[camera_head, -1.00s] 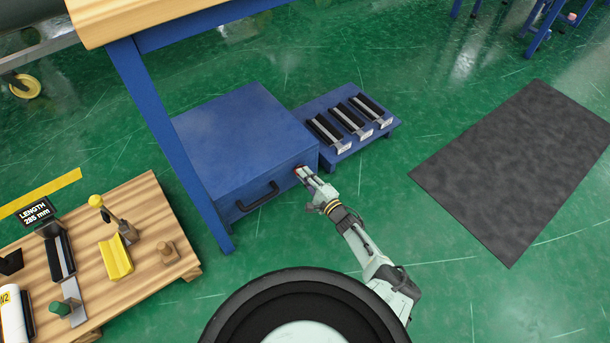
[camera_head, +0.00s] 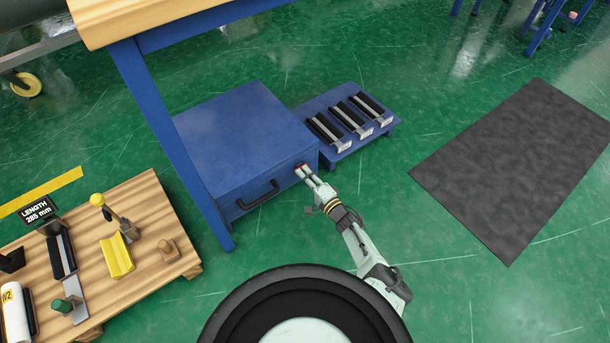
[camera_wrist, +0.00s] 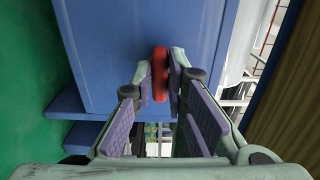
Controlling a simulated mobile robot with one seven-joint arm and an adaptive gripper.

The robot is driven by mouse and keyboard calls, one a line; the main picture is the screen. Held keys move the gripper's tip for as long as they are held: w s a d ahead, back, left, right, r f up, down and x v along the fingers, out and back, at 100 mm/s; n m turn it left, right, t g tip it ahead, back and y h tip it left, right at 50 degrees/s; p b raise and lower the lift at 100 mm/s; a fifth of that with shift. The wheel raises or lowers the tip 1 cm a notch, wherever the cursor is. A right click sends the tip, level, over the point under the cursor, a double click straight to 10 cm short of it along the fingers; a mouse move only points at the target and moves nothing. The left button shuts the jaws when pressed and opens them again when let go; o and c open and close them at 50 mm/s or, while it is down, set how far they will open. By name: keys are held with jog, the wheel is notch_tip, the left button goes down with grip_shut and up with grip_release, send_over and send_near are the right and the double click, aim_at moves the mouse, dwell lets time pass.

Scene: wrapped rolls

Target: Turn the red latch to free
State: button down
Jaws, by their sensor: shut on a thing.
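The red latch (camera_wrist: 160,74) sits on the front face of the blue cabinet (camera_wrist: 110,45). In the wrist view it appears as a long red bar between my fingertips, upright in the picture. My gripper (camera_wrist: 160,82) is shut on it, one finger pad on each side. The cabinet's black handle (camera_head: 258,196) is left of the latch.
A low blue stand (camera_head: 343,150) with several black-and-silver holders is right of the cabinet. A table leg (camera_head: 175,150) stands close at its left. A wooden bench (camera_head: 150,200) with fixtures is at the left. A dark mat (camera_head: 515,165) lies on open floor at the right.

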jog(key=c, duration=1.6)
grip_release()
